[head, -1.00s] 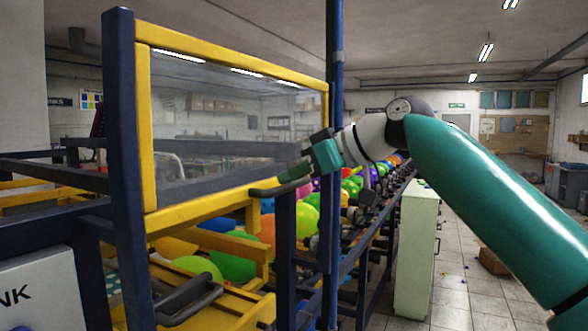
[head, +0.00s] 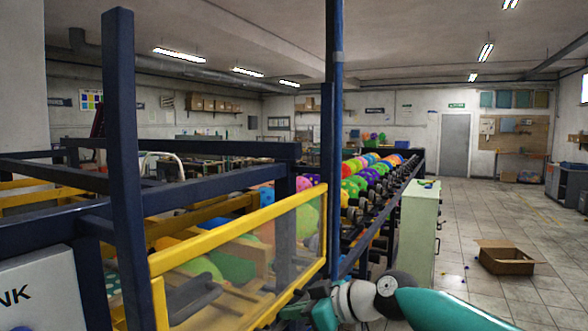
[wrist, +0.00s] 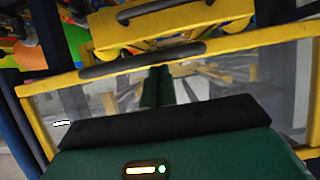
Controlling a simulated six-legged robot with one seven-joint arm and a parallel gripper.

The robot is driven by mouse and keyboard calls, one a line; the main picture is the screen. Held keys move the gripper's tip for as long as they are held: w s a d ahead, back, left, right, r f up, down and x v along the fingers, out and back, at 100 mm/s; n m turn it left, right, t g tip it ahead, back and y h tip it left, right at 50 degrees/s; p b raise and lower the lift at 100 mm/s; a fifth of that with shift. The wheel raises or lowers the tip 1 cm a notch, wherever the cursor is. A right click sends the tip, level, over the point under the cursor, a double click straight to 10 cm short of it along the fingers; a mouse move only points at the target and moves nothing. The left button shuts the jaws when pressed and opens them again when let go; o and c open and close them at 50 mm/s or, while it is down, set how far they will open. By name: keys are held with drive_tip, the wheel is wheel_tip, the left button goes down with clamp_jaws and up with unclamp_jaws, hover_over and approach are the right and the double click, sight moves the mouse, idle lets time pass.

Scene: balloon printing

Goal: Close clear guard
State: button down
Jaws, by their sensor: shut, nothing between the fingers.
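The clear guard (head: 235,231) is a see-through panel in a yellow frame, lowered in front of the machine between dark blue posts. Its lower edge runs out of the head view at the bottom. In the wrist view the guard's yellow rail (wrist: 255,41) crosses the picture, with a black bar handle (wrist: 110,66) along it. My green gripper (head: 292,312) is at the guard's lower right in the head view. In the wrist view its fingers (wrist: 156,70) are shut and empty, with the tips at the handle. I cannot tell whether they touch it.
Colourful balloons (head: 372,180) line the machine behind the guard. A pale green cabinet (head: 421,235) stands right of the machine. A dark blue post (head: 334,130) rises beside the guard.

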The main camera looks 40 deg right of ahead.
drive_tip(key=shift+f, duration=1.65)
